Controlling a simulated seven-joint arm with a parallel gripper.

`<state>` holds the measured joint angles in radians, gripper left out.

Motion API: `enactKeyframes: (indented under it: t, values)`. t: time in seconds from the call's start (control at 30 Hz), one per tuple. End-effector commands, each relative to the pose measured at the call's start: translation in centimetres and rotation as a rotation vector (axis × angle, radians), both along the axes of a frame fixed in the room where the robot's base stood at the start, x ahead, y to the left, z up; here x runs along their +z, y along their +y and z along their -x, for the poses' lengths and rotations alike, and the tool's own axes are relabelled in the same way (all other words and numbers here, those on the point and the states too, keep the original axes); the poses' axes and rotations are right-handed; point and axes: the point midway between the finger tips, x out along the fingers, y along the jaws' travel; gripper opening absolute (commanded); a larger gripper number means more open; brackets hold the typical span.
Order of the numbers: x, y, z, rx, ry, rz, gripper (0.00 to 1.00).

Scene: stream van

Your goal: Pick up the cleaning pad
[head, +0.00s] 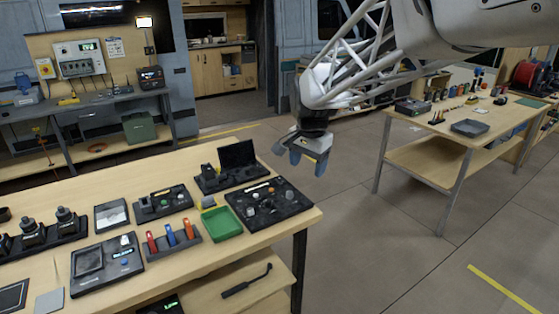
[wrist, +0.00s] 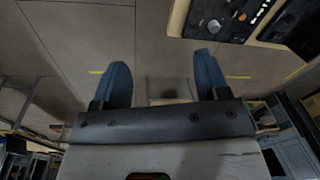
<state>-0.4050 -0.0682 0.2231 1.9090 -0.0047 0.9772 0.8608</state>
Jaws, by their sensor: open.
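I cannot tell for sure which thing is the cleaning pad. A small flat grey square (head: 50,301) lies at the front left of the near table. A green, shallow, tray-like piece (head: 220,222) lies near that table's right side. My gripper (head: 308,164) hangs in the air beyond the near table's far right corner, fingers down, apart from everything. In the wrist view its two blue fingers (wrist: 160,62) are spread wide with nothing between them, and the floor shows beyond.
The near table (head: 190,262) carries a black board with knobs (head: 269,203), a rack of coloured handles (head: 173,238) and other devices. A second table (head: 455,138) with small items stands at the right. Open floor (head: 375,245) lies between them.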

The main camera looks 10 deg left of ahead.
Motion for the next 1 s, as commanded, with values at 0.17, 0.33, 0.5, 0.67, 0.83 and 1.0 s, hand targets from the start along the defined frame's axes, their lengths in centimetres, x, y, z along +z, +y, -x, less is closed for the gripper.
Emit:
enactKeyframes:
  t: [0.17,0.33,0.5,0.67,0.83,1.0]
  values:
    - [-1.8,5.3,-2.8,-0.047,0.021,-0.002,0.68]
    - [-3.7,10.4,-4.9,-0.097,0.037,-0.002,0.68]
    - [-6.1,15.7,-6.5,-0.147,0.053,0.001,0.68]
    - [-8.5,20.8,-7.7,-0.194,0.067,0.004,0.68]
    - [-11.4,26.3,-8.3,-0.243,0.081,0.010,0.68]
    - [-14.1,31.2,-8.5,-0.290,0.091,0.015,0.68]
